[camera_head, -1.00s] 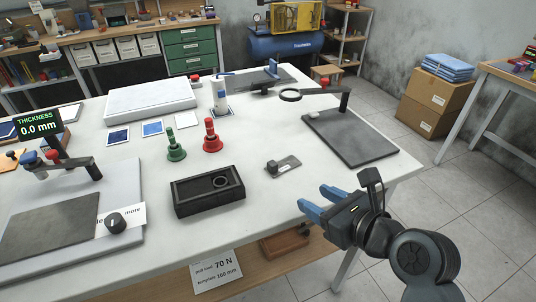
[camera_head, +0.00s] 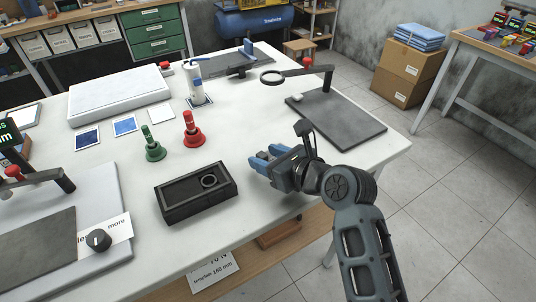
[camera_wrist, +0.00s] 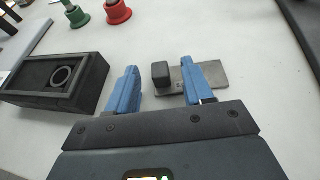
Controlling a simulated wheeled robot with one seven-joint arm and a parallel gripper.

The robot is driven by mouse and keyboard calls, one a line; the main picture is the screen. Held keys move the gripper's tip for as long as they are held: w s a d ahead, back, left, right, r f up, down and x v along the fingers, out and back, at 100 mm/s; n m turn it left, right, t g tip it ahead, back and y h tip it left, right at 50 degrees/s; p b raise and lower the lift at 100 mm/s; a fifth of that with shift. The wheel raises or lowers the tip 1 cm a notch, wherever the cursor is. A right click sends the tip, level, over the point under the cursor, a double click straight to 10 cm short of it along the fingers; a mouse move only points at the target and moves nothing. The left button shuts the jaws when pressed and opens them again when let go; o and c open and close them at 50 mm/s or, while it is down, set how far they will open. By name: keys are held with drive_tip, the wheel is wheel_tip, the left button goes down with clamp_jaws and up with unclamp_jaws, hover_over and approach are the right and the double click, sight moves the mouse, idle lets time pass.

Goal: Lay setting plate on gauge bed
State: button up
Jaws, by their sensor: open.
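The setting plate looks to be the small grey metal plate (camera_wrist: 218,76) with a black block-shaped knob (camera_wrist: 160,74), lying on the white table in the wrist view. In the head view my gripper hides it. My gripper (camera_head: 266,158) is open, low over the table's right part. In the wrist view the knob shows between my gripper's blue fingers (camera_wrist: 158,70), nearer the right finger, which covers part of the plate. I cannot tell whether they touch. The gauge bed seems to be the dark grey slab (camera_head: 35,245) on the thickness gauge at the left, bare where visible.
A black open box (camera_head: 195,207) with a ring (camera_head: 208,181) stands left of my gripper. Green (camera_head: 152,145) and red (camera_head: 193,132) handled pieces stand behind it. A magnifier stand (camera_head: 330,100) is at the right. A black dial (camera_head: 98,240) is beside the slab.

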drive_tip(key=shift+w+a+f, duration=0.2)
drive_tip(key=shift+w+a, duration=0.05)
drive_tip(key=shift+w, duration=0.05)
clamp_jaws()
idle(0.3)
